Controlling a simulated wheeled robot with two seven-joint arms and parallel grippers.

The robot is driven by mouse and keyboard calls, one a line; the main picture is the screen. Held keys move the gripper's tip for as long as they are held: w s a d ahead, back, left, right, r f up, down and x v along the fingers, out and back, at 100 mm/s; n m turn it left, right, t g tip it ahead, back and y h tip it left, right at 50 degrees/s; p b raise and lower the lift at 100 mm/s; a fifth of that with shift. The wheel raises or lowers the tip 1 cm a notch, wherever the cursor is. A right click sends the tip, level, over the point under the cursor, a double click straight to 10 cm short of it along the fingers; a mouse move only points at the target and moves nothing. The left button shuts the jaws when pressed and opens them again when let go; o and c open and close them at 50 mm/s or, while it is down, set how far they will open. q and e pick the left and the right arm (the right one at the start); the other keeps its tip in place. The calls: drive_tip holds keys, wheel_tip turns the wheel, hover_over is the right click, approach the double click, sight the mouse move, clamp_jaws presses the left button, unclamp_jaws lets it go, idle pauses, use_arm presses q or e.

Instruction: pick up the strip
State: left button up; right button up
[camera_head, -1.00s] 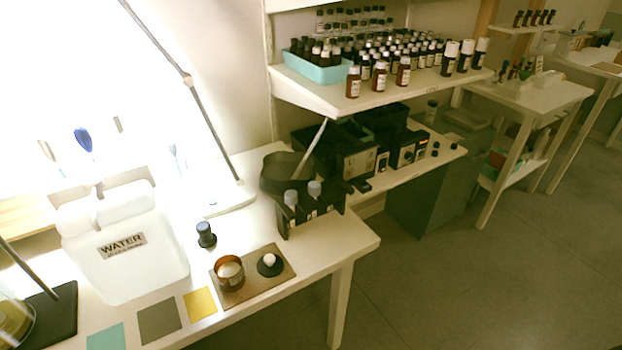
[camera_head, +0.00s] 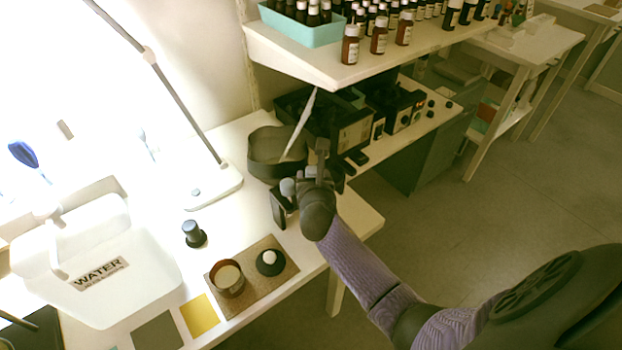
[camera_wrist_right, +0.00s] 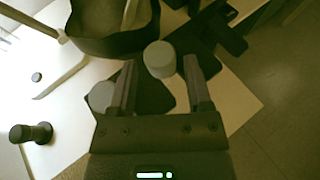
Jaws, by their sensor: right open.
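A thin white strip (camera_head: 301,124) stands tilted out of a dark rounded pan (camera_head: 262,165) on the white table. In the right wrist view, the dark pan (camera_wrist_right: 95,42) is at the top, with a pale length that looks like the strip (camera_wrist_right: 130,14) at its edge. My right gripper (camera_head: 322,158) is just right of and in front of the pan, apart from the strip. In the right wrist view its two fingers (camera_wrist_right: 160,84) are spread and empty, above a black holder (camera_wrist_right: 152,98) with grey-capped bottles. My left gripper is out of view.
A shelf (camera_head: 330,72) with brown bottles and a teal tray (camera_head: 300,28) overhangs behind. Black devices (camera_head: 355,130) stand right of the pan. A lamp (camera_head: 180,95), a water jug (camera_head: 95,260) and a brown mat (camera_head: 240,300) are on the left.

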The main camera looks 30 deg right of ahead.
drive_tip(key=shift+w+d+f, duration=0.35)
drive_tip(key=shift+w+f, duration=0.2)
drive_tip(key=shift+w, duration=0.1)
drive_tip(key=shift+w+d, duration=0.1)
drive_tip(key=shift+w, duration=0.1)
drive_tip(key=shift+r, duration=0.15)
drive_tip(key=c, duration=0.8)
use_arm(q)
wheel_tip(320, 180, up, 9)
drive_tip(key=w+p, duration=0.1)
drive_tip(key=p, duration=0.8)
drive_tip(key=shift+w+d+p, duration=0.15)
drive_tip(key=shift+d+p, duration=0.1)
drive_tip(key=shift+p, duration=0.15)
use_arm(e)
wheel_tip(320, 180, up, 18)
